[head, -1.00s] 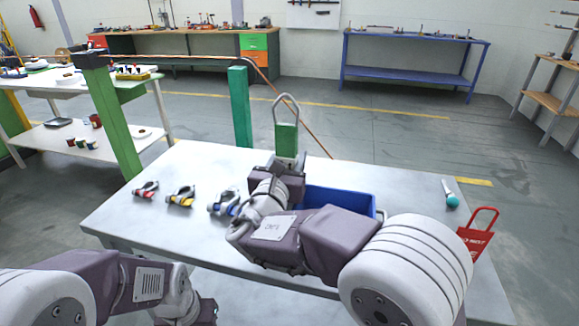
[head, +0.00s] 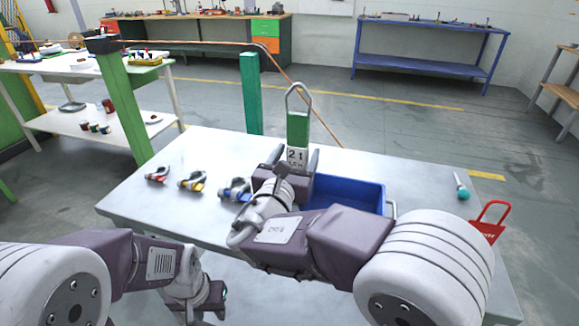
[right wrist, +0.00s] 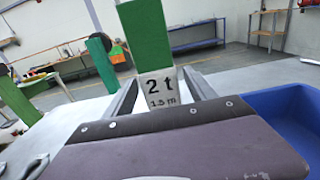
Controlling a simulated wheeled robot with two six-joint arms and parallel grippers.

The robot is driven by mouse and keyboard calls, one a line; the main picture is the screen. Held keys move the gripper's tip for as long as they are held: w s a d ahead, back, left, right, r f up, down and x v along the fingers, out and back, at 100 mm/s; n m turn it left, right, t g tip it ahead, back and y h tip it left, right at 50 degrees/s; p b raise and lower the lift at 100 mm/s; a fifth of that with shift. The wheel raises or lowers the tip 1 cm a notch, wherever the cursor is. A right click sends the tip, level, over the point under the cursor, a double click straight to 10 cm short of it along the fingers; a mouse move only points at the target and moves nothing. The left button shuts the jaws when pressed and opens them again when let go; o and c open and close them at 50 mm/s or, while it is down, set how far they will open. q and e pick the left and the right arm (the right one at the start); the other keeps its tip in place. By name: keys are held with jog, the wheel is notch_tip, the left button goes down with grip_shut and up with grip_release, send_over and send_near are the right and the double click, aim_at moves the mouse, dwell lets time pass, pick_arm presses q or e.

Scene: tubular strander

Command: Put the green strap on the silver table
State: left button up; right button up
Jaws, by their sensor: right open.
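The green strap (head: 298,128) stands upright at the far side of the silver table (head: 170,222), with a pale loop on top and a white tag below. In the right wrist view the strap (right wrist: 143,32) has a tag reading "2 t 1.5 m". My right gripper (head: 294,160) is open, with one finger on each side of the tag; its fingers also show in the right wrist view (right wrist: 157,92). The strap's lower end is hidden behind the gripper. My left gripper (head: 205,302) is low at the front edge, and its jaws are not clear.
A blue bin (head: 350,192) stands just right of my right gripper. Shackles with red (head: 158,175), yellow (head: 192,181) and blue (head: 235,189) parts lie to the left. A teal-ended tool (head: 462,190) and a red tag (head: 489,222) are at the right. A green post (head: 251,92) rises behind the table.

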jog(key=p+v, duration=0.1)
jog(key=v, duration=0.7)
jog(key=shift+s, duration=0.25)
jog(key=shift+a, duration=0.1)
